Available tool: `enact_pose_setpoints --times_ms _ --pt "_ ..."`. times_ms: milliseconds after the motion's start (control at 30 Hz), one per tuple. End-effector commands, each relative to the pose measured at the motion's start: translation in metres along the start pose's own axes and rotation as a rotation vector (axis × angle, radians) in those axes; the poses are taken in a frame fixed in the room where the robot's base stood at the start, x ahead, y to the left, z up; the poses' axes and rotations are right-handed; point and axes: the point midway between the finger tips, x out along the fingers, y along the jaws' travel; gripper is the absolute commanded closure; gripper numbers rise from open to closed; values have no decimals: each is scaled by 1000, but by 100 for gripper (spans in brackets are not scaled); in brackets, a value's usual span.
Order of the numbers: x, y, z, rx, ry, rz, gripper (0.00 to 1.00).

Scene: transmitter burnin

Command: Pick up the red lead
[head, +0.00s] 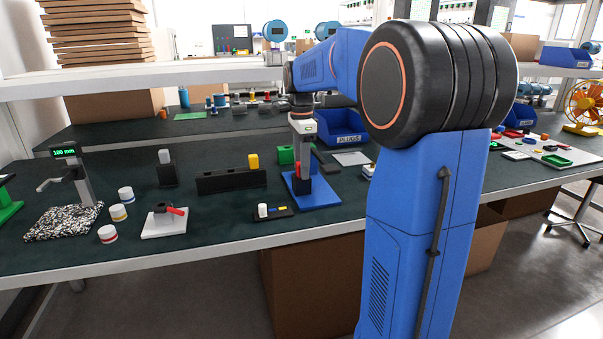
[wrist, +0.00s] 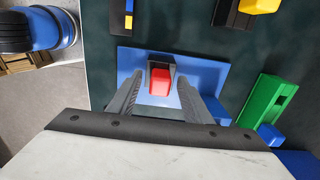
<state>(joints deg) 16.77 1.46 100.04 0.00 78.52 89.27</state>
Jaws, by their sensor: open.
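The red lead (wrist: 160,82) shows in the wrist view as a red piece on a dark grey block, on a blue base plate (wrist: 126,56). My gripper (wrist: 158,92) is open, with one finger on each side of the red lead and a gap to each. In the head view my gripper (head: 303,165) points down over the blue base plate (head: 322,200), and only a bit of the red lead (head: 298,169) shows beside it. I cannot tell the exact height of my fingertips over the plate.
A green block (wrist: 268,100) stands right of the plate in the wrist view. In the head view, a black block with a yellow piece (head: 231,181), a black tray with a white piece (head: 274,213) and a white base with a red lever (head: 163,222) stand to the left.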

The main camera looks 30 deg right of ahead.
Motion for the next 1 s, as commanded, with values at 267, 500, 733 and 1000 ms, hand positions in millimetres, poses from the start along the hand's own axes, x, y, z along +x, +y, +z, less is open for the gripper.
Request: enact_pose_setpoints --times_ms 267,500,733,1000 --pt "0 0 0 0 0 0 76" --pt "0 0 0 0 0 0 100" --pt "-7 -1 0 0 0 -2 100" --pt "-50 -1 0 0 0 -3 100"
